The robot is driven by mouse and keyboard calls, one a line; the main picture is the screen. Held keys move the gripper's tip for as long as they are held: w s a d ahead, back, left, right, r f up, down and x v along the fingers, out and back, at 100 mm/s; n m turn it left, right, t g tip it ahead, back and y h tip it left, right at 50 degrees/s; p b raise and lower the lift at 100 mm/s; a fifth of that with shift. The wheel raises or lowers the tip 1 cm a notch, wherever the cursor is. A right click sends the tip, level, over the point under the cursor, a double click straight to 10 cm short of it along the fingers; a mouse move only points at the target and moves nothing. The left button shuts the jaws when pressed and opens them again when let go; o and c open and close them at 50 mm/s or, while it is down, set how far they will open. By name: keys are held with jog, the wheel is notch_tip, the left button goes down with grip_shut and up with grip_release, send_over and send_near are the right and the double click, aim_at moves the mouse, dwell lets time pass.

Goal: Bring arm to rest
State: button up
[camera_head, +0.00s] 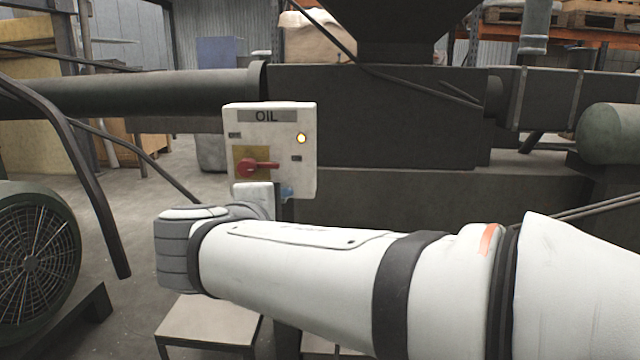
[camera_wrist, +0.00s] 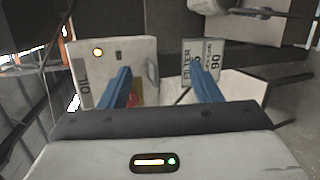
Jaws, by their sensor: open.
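The white control box (camera_head: 305,165) labelled OIL stands in the middle of the head view. Its red rotary switch (camera_head: 250,167) sits on a yellow plate with the handle lying sideways, and a round yellow lamp (camera_head: 301,138) glows above it. In the wrist view the box (camera_wrist: 143,52) shows rotated, with the red switch (camera_wrist: 137,98) partly hidden by the left finger. My gripper (camera_wrist: 161,64) is open, its two blue fingers apart and nothing visible held between them. In the head view only a bit of blue shows just below the box; my white arm hides the rest.
A FILTER 90 label (camera_wrist: 203,62) shows behind the right finger in the wrist view. Dark machinery (camera_head: 400,115) fills the back. A fan motor (camera_head: 35,260) and a black bent bar (camera_head: 85,185) stand left. A small pale table (camera_head: 208,320) is below my arm.

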jog(key=s+d+r+m+g+h+p, duration=0.1)
jog(key=d+m+g+p, duration=0.3)
jog(key=d+p, duration=0.5)
jog(key=s+d+r+m+g+y+p, duration=0.2)
jog(key=s+d+m+p, duration=0.4)
jog(key=p, duration=0.3)
jog(key=s+d+r+m+g+y+p, duration=0.3)
jog(key=s+d+m+g+p, duration=0.2)
jog(key=p, duration=0.5)
jog(key=shift+s+d+m, duration=0.45)
jog(key=shift+s+m, duration=0.15)
jog(key=shift+s, duration=0.55)
